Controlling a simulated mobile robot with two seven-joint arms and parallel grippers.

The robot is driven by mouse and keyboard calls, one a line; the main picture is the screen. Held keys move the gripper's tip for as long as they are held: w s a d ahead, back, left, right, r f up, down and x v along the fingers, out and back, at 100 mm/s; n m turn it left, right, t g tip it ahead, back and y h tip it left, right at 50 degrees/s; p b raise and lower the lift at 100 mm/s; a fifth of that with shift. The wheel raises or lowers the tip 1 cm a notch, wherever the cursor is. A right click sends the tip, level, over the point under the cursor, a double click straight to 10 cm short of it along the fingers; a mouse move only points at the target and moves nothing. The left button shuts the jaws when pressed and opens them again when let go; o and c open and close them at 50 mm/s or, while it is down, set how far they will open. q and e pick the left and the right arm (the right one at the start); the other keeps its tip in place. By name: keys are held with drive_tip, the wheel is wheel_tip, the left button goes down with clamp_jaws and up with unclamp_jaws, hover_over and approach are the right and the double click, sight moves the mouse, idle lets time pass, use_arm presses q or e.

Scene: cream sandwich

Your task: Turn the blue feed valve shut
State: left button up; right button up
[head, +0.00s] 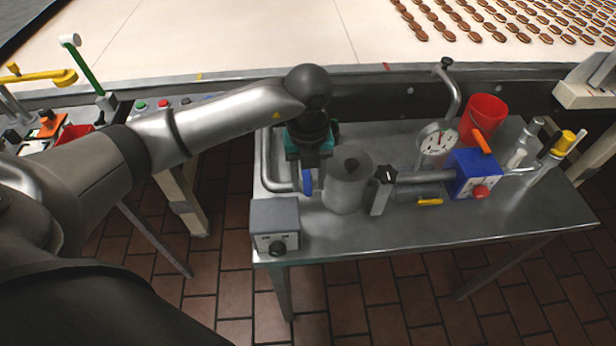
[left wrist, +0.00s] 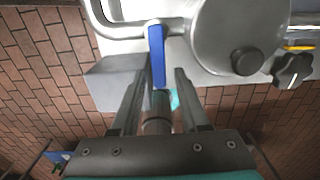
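The blue feed valve handle (head: 308,182) is a short blue lever on the pipe at the left of the metal tank (head: 349,182). In the left wrist view the blue handle (left wrist: 157,55) hangs down the picture beside the tank (left wrist: 225,35). My left gripper (head: 309,158) is above and behind the handle in the head view, and its fingers are mostly hidden there. In the left wrist view my left gripper (left wrist: 163,78) is open, with a finger on each side of the handle's lower end; contact cannot be told. My right gripper is not in view.
A grey switch box (head: 274,226) stands near the steel table's (head: 430,232) front left corner. A black knob (head: 385,175), pressure gauge (head: 437,140), blue pump block (head: 474,172) and red cup (head: 484,116) are right of the tank. The table's front right is clear.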

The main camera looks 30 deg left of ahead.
sight(308, 187)
use_arm(q)
drive_tip(key=shift+o, duration=0.4)
drive_tip(key=shift+r, duration=0.1)
wheel_tip(308, 187, up, 15)
drive_tip(key=p, duration=0.1)
idle(0.5)
